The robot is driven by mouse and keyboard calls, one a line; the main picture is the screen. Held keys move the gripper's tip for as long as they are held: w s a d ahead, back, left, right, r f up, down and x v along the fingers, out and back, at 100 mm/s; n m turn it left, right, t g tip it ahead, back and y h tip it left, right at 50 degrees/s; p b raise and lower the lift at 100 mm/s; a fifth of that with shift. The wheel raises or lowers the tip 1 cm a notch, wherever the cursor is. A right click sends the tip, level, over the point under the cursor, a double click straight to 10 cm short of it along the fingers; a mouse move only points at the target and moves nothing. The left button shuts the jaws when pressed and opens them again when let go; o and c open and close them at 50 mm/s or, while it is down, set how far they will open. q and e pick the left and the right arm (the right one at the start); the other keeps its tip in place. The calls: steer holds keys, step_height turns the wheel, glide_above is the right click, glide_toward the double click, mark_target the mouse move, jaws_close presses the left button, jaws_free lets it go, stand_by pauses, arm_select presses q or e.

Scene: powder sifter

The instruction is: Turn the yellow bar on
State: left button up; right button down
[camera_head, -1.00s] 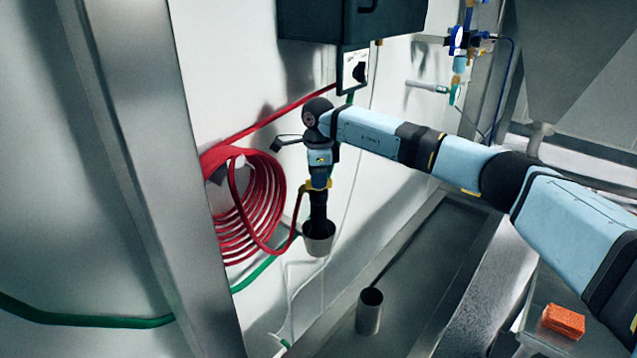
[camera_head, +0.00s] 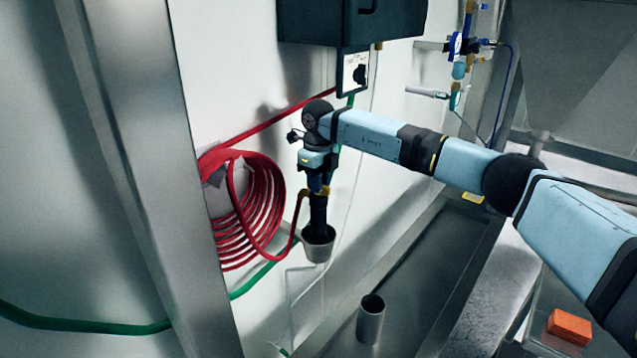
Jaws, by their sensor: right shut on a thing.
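A small yellow piece (camera_head: 304,194), which looks like the yellow bar, shows at the end of the red hose, at the top of a dark upright nozzle (camera_head: 318,212). The nozzle stands in a metal cup holder (camera_head: 317,246) by the wall. My right gripper (camera_head: 319,183) points down from above and is shut at this yellow part. The fingers and wrist hide much of it, so its exact angle is hard to tell. My left gripper is not in view.
A coiled red hose (camera_head: 256,217) hangs on the wall left of the gripper. A dark box (camera_head: 335,22) is above. A metal cylinder (camera_head: 371,318) stands in the trough below. An orange block (camera_head: 568,327) lies at lower right. A steel post (camera_head: 140,130) rises at left.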

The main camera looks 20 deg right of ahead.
stand_by(0.4)
steer(key=c, duration=1.1)
jaws_free()
steer(key=shift+o, duration=0.2)
step_height(320, 180, up, 14)
steer(key=b, duration=0.2)
steer(key=shift+f, duration=0.15)
